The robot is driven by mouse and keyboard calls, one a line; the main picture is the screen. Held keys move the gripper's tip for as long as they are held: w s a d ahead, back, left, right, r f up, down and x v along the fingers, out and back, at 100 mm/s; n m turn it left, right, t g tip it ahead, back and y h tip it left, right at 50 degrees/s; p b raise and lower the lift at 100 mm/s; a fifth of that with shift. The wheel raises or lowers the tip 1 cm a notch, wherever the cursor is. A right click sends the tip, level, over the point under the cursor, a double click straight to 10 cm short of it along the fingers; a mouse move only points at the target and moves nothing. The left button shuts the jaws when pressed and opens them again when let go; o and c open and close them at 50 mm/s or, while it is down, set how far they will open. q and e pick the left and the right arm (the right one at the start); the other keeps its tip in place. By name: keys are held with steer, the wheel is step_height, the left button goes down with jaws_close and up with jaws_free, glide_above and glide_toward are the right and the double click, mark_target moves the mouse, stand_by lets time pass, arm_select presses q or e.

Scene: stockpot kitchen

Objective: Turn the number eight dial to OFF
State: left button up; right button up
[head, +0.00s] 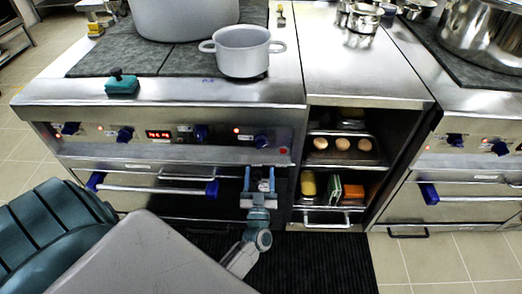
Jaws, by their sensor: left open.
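More blue dials (454,139) sit on the right-hand stove. The number labels are too small to read, so I cannot tell which is number eight. My left gripper (260,176) is open and empty, just below the right-end dial, with its fingers toward the panel. It looks apart from that dial. My right gripper is not in view.
A small pot (242,51) and a large stockpot (183,16) stand on the stove top. A teal block-like tool (122,84) lies at its front edge. An oven handle (152,189) sticks out left of my gripper. Open shelves (374,190) with food are at right.

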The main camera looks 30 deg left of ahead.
mark_target(262, 143)
arm_select(q)
steer(key=x, duration=0.9)
steer(key=shift+w+d+p, duration=0.1)
steer(key=shift+p, duration=0.3)
steer(key=shift+w, duration=0.1)
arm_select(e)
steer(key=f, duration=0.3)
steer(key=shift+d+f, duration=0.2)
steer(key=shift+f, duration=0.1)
arm_select(q)
steer(key=shift+c, duration=0.2)
steer(key=c, duration=0.9)
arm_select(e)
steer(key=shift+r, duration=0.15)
